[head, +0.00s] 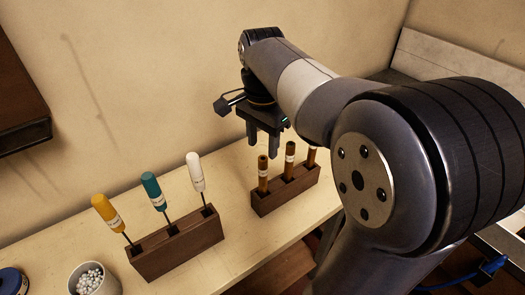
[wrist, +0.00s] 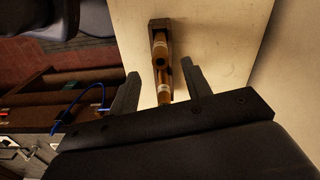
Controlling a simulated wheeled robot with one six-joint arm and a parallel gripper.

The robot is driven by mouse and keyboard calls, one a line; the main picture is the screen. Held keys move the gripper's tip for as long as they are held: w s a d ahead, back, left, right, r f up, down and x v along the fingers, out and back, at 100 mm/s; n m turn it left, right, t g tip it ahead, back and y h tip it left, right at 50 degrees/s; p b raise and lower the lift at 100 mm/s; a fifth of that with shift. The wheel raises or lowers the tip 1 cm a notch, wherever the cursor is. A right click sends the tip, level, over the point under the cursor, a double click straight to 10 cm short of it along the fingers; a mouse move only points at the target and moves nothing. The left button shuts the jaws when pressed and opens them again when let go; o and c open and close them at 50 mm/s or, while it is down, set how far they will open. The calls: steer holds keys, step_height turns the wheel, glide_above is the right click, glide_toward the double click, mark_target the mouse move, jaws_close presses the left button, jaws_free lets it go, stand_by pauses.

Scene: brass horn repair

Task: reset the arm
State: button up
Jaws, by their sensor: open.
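My gripper (head: 262,143) hangs pointing down above the bench, its two dark fingers apart and nothing between them in the head view. The arm partly hides the rightmost tool in the head view.
A second wooden rack (head: 178,248) holds yellow (head: 105,211), teal (head: 152,188) and white (head: 195,171) handled tools. A cup of white beads (head: 90,280) and a blue-rimmed round item (head: 12,282) stand at the front left. A dark wooden wall box (head: 20,85) hangs at the left.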

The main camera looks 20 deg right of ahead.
mark_target(263, 175)
stand_by(0.4)
step_height(263, 175, down, 11)
steer(key=shift+r, duration=0.2)
steer(key=shift+r+p, duration=0.3)
steer(key=shift+r, duration=0.3)
steer(key=shift+f, duration=0.1)
steer(key=shift+f+b, duration=0.45)
step_height(263, 175, up, 10)
step_height(263, 175, down, 10)
steer(key=shift+f, duration=0.25)
step_height(263, 175, up, 7)
steer(key=p, duration=0.4)
steer(key=shift+r+p, duration=0.2)
steer(key=shift+p, duration=0.15)
